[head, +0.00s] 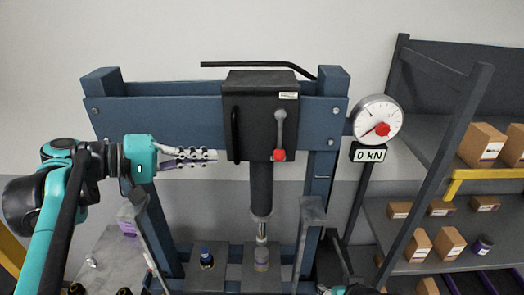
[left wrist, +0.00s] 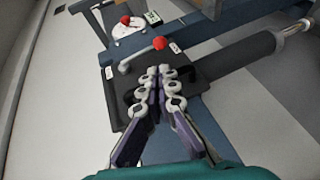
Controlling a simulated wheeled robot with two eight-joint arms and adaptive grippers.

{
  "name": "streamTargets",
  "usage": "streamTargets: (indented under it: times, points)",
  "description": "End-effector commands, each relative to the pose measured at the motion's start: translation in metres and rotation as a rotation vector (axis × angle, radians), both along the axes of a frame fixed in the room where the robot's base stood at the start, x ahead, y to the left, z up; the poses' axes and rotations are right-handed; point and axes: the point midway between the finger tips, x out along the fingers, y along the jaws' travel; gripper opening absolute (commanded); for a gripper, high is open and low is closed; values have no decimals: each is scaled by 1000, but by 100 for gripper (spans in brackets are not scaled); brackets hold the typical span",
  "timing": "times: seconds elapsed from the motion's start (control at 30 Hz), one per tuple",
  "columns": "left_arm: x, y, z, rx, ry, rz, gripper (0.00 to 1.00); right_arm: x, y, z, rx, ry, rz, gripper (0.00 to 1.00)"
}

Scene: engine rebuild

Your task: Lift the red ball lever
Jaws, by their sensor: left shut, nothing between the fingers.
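The red ball lever (head: 280,135) is on the front of the dark press box (head: 260,90). Its grey arm hangs down from a pivot, with the red ball (head: 279,155) at the lower end. The ball also shows in the left wrist view (left wrist: 160,43), beyond my fingertips. My left gripper (head: 214,155) is shut and empty, pointing right. In the head view it is left of the box, at about the ball's height, and apart from the ball. Part of my right gripper (head: 325,289) shows at the bottom edge; its fingers are too cut off to judge.
A black vertical handle (head: 235,134) is on the box between my left gripper and the lever. A round gauge (head: 377,119) with a red centre and a "0 kN" display (head: 369,153) is at right. Blue posts frame the press. Shelves with boxes stand far right.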

Motion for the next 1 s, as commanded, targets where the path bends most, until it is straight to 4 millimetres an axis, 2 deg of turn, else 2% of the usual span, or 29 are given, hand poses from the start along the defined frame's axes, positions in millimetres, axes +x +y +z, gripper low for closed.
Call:
streamTargets:
  times: [0.27, 0.37, 0.7, 0.83, 1.0]
  points:
    - [4, -9, -3, 1, 1, -3, 0, 0, 0, 2, 0, 0, 0, 51]
    - [10, -22, -6, 1, 1, -5, 0, 0, 0, 6, 0, 0, 0, 51]
    - [41, -84, -24, 3, 1, -5, 0, 0, 0, 20, 0, 0, 0, 51]
    - [51, -103, -30, 2, 1, -4, 0, 0, 0, 26, 0, 0, 0, 51]
    - [59, -117, -35, 2, 0, -1, 0, 0, 0, 29, 0, 0, 0, 51]
